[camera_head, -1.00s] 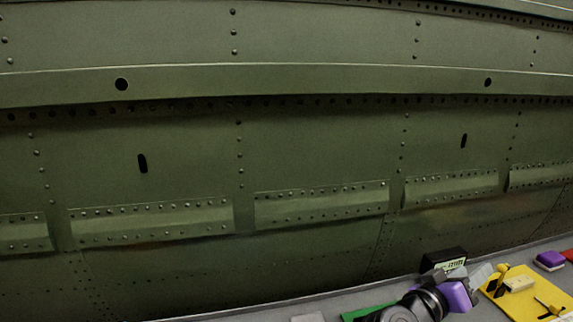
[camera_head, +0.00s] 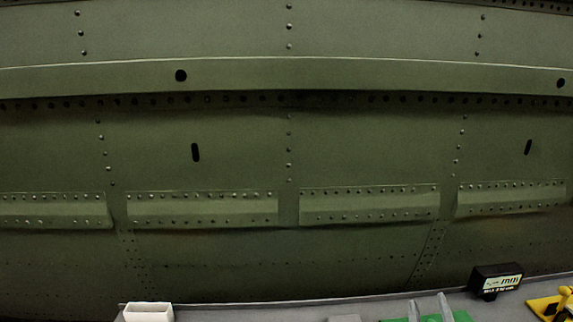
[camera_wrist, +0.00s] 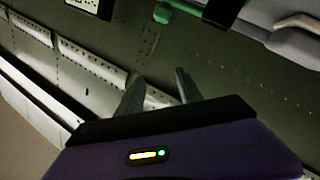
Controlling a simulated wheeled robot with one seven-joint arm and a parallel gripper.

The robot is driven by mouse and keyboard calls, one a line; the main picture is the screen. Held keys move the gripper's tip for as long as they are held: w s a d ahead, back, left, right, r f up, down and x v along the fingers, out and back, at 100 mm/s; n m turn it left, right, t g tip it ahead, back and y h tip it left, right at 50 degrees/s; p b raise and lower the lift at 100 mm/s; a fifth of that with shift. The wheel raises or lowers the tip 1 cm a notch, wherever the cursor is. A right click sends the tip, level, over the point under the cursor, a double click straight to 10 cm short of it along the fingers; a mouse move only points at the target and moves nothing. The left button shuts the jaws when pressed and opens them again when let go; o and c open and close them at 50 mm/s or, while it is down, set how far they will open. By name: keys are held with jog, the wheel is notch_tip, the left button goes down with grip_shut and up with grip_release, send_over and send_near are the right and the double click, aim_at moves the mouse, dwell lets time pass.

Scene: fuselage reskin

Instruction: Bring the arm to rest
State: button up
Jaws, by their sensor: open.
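I see no contact between fingers and skin.
A grey bench edge (camera_head: 250,309) runs along the bottom of the head view. Much of the bench is out of frame.

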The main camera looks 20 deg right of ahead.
jog(key=s+a+f+n+t+y+b, duration=0.1)
jog(key=s+a+f+t+y, duration=0.2)
jog(key=s+a, duration=0.35)
jog(key=s+a+f+y+b, duration=0.1)
jog(key=s+a+f+y, duration=0.3)
jog(key=a, duration=0.4)
jog(key=s+a+f+g+y+b, duration=0.1)
jog(key=s+a, duration=0.2)
jog(key=s, duration=0.7)
jog(key=s+a+f+g+y+b, duration=0.1)
jog(key=s+a+f+y, duration=0.1)
jog(key=s, duration=0.8)
jog(key=shift+s+a+m+g+b, duration=0.25)
jog(key=shift+a+m+g+b, duration=0.15)
jog(key=shift+a, duration=0.2)
